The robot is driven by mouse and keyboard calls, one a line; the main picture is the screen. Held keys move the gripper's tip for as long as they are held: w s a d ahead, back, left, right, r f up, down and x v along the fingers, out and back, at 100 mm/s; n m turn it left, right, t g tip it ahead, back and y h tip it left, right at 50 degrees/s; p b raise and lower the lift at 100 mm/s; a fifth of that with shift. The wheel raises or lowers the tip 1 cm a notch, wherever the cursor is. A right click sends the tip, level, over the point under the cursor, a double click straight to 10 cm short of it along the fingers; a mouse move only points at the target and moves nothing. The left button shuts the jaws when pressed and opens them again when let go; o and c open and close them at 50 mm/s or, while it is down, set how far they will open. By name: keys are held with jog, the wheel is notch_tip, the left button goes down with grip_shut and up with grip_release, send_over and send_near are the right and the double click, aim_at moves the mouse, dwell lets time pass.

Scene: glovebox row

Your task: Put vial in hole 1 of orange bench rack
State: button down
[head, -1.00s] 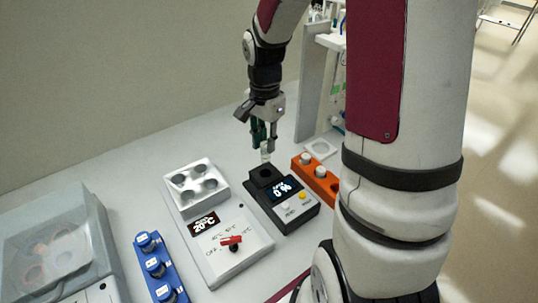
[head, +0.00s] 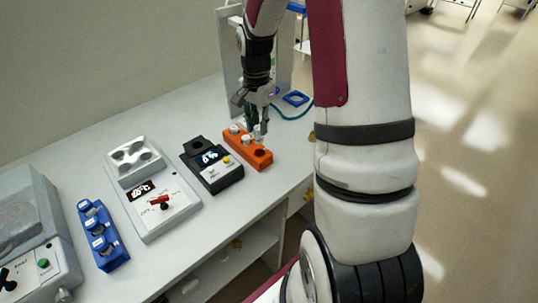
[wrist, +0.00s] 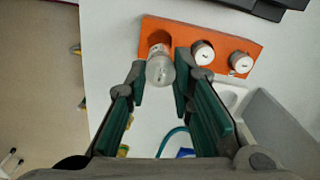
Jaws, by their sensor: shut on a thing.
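The orange bench rack (head: 262,163) sits on the bench near its front right edge. Two white-capped vials stand in it, one (wrist: 203,52) in the middle and one (wrist: 240,62) at the end. The remaining hole (wrist: 158,37) is empty; I cannot read any hole number. My gripper (wrist: 160,80) is shut on a clear vial with a pale top (wrist: 160,68), held between the fingertips. In the wrist view the vial overlaps the edge of the empty hole. In the head view my gripper (head: 257,133) is just above the rack, and its fingers partly hide the vial.
Left of the rack stand a black device with a display (head: 212,165), a white heater block (head: 150,200) and a blue rack with vials (head: 103,238). A blue square ring (head: 295,98) and a teal cable (head: 292,118) lie behind the rack.

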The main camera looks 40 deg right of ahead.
aim_at(259, 144)
jog(key=shift+f+p, duration=0.45)
jog(key=shift+f, duration=3.5)
jog(key=shift+f, duration=0.15)
jog(key=c, duration=1.4)
grip_release()
